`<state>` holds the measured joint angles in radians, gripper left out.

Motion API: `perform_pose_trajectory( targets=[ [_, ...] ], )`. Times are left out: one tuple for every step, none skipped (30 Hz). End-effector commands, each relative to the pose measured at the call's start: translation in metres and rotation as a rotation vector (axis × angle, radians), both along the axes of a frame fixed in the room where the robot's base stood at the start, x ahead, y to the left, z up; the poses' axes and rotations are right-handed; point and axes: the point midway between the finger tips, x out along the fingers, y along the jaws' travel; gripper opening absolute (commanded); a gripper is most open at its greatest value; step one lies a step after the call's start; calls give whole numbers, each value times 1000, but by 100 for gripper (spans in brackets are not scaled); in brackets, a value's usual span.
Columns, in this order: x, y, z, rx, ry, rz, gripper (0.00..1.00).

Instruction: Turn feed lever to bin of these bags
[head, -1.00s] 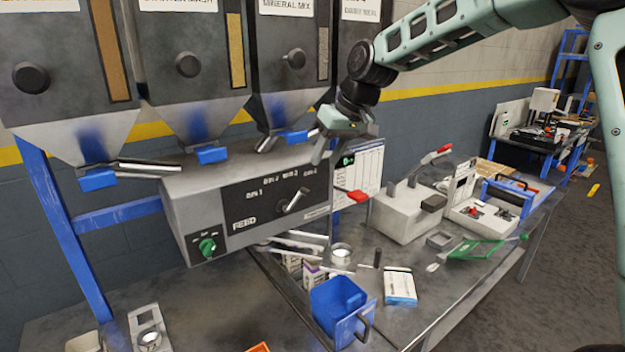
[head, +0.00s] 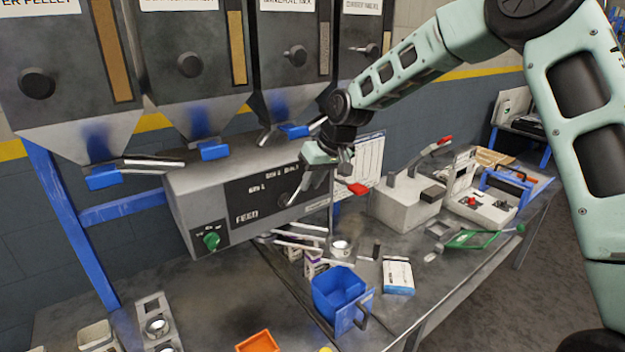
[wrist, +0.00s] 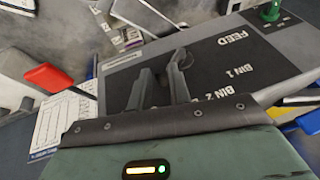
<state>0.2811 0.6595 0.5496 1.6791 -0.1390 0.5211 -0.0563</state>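The grey feed box (head: 190,185) has a dark FEED panel (head: 250,215) with bin labels. BIN 1 and BIN 2 also read on the panel in the wrist view (wrist: 240,60). My gripper is just in front of the panel's right part. In the wrist view its two dark fingers (wrist: 160,85) stand apart with a narrow gap. I see no clear grip on the lever. I cannot identify the bags.
Several grey hoppers (head: 190,100) with blue-tipped chutes hang above the box. A green knob (head: 211,240) is at its lower left. A red-handled part (head: 358,188) juts out right.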

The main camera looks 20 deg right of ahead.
Motion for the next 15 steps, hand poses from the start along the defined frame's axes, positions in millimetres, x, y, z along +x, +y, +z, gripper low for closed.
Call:
perform_pose_trajectory(
  targets=[
    [0,0,0,0,0,0,5],
    [0,0,0,0,0,0,0],
    [0,0,0,0,0,0,0],
    [0,0,0,0,0,0,0],
    [0,0,0,0,0,0,0],
    [0,0,0,0,0,1,0],
    [0,0,0,-1,-1,1,0],
    [0,0,0,-3,-1,1,0],
    [0,1,0,-8,-3,1,0],
    [0,2,0,-11,-5,2,0],
    [0,2,1,-16,-7,3,0],
    [-1,3,1,-26,-11,4,0],
    [-1,4,1,-34,-14,4,0],
    [-1,5,1,-44,-18,5,0],
    [-1,6,1,-59,-22,5,0]
  ],
)
